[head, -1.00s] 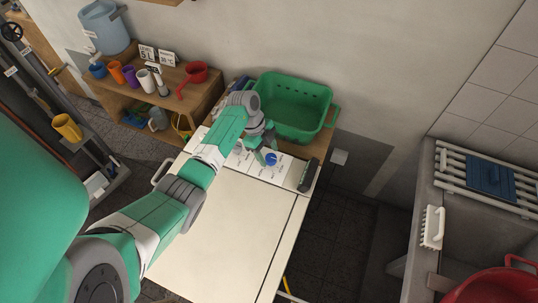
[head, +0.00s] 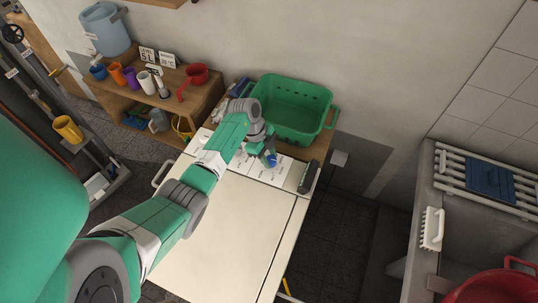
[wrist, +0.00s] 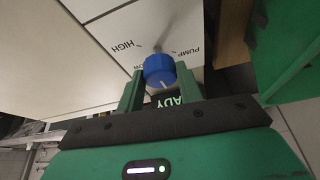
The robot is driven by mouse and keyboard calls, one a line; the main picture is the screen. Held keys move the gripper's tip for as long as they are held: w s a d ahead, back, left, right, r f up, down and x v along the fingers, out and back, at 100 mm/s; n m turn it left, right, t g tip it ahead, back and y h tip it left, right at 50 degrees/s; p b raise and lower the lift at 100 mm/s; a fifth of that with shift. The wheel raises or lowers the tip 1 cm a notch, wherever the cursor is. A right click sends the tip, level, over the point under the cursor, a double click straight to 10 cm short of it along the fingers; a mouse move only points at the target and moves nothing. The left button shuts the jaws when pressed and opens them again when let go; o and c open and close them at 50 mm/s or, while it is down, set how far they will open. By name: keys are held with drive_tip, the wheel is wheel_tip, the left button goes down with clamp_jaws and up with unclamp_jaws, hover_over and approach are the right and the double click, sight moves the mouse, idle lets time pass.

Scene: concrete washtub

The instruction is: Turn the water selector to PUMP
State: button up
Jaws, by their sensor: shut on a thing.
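The blue selector knob (wrist: 160,71) is in the wrist view between the two green fingers of my gripper (wrist: 158,82). My gripper is shut on it. A pale line shows on the knob's near side. The white panel around it carries the words HIGH (wrist: 122,46) and PUMP (wrist: 189,52); other lettering is partly hidden by the fingers and knob. In the head view the knob (head: 272,161) is a small blue spot on the panel, partly covered by my gripper (head: 268,153). I cannot tell for certain which word the knob points to.
A green basket (head: 327,106) stands just behind the panel. A dark-topped block (head: 308,177) sits at the panel's right end. The white top (head: 230,235) in front is clear. A wooden shelf with cups (head: 143,82) is at the left, a concrete washtub (head: 427,190) at the right.

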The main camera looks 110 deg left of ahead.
drive_tip(key=n+p, duration=0.1)
drive_tip(key=n+y+p, duration=0.1)
drive_tip(key=n+p, duration=0.1)
drive_tip(key=n+y+p, duration=0.1)
drive_tip(key=n, duration=0.1)
drive_tip(key=shift+w+d+r, duration=0.1)
drive_tip(key=shift+d+r, duration=0.1)
drive_tip(key=shift+r, duration=0.05)
drive_tip(key=n+p, duration=0.1)
drive_tip(key=n, duration=0.1)
drive_tip(key=n+g+y+p, duration=0.1)
drive_tip(key=n, duration=0.1)
drive_tip(key=shift+d+f+n+y+p, duration=0.1)
drive_tip(key=shift+f+n+y+p, duration=0.05)
drive_tip(key=shift+n+y+p, duration=0.2)
drive_tip(key=shift+n, duration=0.35)
drive_tip(key=o, duration=1)
drive_tip(key=shift+f, duration=0.1)
drive_tip(key=p+v, duration=0.1)
drive_tip(key=v, duration=0.7)
drive_tip(key=shift+w, duration=0.1)
